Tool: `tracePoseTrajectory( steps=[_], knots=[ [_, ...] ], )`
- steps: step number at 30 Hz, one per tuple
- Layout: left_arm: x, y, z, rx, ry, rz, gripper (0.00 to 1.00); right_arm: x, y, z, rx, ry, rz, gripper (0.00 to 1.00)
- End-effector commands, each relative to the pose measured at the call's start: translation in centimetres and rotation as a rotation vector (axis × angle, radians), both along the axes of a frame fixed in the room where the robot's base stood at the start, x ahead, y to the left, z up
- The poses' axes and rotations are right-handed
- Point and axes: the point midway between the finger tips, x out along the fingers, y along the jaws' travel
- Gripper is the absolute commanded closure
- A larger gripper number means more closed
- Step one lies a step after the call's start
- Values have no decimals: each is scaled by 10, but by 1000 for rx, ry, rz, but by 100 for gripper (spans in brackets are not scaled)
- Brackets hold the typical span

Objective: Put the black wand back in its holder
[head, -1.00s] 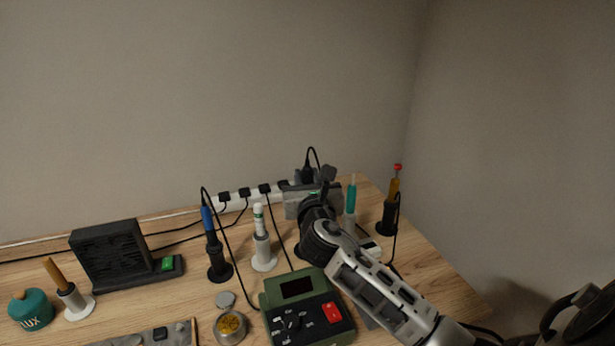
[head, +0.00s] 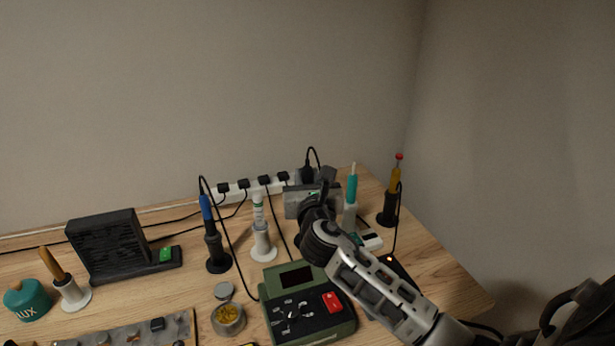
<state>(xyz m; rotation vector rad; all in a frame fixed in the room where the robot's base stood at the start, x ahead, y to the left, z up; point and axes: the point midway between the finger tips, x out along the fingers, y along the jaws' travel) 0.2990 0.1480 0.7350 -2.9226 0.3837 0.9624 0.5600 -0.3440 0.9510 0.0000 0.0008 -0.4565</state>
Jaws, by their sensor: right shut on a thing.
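My right gripper (head: 314,186) is at the back of the bench, right of centre, with its arm coming in from the lower right. It is shut on the black wand (head: 307,173), whose dark upper part and looping cord show above the grey gripper parts. The rest of the wand is hidden behind the gripper. I cannot make out the wand's empty holder; my right gripper and forearm cover the bench there. I cannot tell whether the wand's tip touches anything. My left gripper is not in view.
Close by stand a blue-handled iron (head: 207,208), a white tool (head: 259,215), a teal tool (head: 351,190) and an amber tool with a red top (head: 395,178). A power strip (head: 233,192) runs behind. A green meter (head: 310,307) sits in front. Cords cross the bench.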

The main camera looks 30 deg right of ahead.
Motion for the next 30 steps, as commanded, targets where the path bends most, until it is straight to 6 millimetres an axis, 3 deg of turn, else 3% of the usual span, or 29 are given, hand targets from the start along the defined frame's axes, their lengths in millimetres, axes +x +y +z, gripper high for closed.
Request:
tracePoseTrajectory(
  steps=[26, 27, 29, 30],
  knots=[
    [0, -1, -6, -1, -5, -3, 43, 0, 0, -16, 0, -1, 0, 98],
    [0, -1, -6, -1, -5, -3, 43, 0, 0, -16, 0, -1, 0, 71],
    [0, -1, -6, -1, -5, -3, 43, 0, 0, -16, 0, -1, 0, 54],
    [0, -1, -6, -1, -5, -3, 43, 0, 0, -16, 0, -1, 0, 51]
  ],
)
